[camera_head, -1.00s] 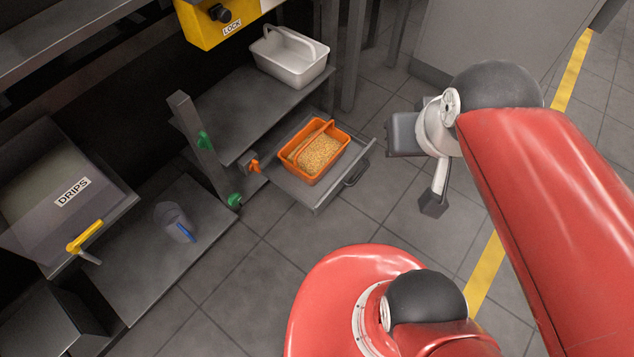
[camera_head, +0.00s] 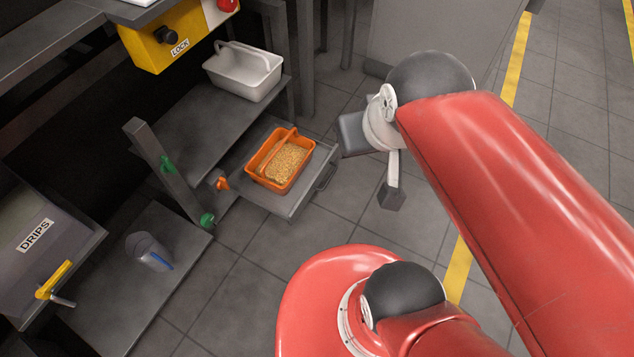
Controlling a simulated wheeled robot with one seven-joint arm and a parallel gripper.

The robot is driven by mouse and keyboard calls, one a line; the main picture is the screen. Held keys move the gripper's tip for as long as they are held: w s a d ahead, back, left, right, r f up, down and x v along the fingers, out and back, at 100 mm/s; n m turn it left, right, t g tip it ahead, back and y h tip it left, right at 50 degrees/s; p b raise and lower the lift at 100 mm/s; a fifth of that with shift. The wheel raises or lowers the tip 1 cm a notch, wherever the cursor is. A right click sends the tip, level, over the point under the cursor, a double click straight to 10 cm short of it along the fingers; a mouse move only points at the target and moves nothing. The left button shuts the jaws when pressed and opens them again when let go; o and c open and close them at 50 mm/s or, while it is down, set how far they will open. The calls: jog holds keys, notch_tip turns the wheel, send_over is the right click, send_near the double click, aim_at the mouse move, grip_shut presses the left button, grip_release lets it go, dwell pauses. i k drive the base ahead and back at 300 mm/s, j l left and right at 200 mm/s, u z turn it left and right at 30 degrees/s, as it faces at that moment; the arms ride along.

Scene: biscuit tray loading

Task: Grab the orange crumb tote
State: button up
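The orange crumb tote (camera_head: 252,165) sits upright in a pulled-out grey drawer (camera_head: 286,204) low beside the machine. It holds pale yellow crumbs, and its orange handle crosses over the top. My gripper (camera_head: 372,168) is to the right of the tote and apart from it, with the drawer handle (camera_head: 327,177) between them in the picture. One dark finger pad faces the tote and another hangs lower on a white link. They look spread apart with nothing between them.
A white tote (camera_head: 243,75) with a handle stands on the shelf above and behind. A post (camera_head: 160,165) with green and orange knobs stands left of the drawer. Floor is clear in front of the drawer.

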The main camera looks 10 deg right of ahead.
aim_at(279, 164)
jog(key=u, duration=0.4)
jog(key=i+l+u, duration=0.15)
jog(key=u, duration=0.35)
jog(key=l+u, duration=0.45)
jog(key=i+l+u, duration=0.1)
jog(key=l+u, duration=0.25)
jog(key=u, duration=0.15)
jog(key=l+u, duration=0.1)
jog(key=l, duration=0.5)
jog(key=k+l+u, duration=0.1)
jog(key=l, duration=0.55)
jog(key=l+u, duration=0.15)
jog(key=l, duration=0.45)
jog(key=k, duration=0.05)
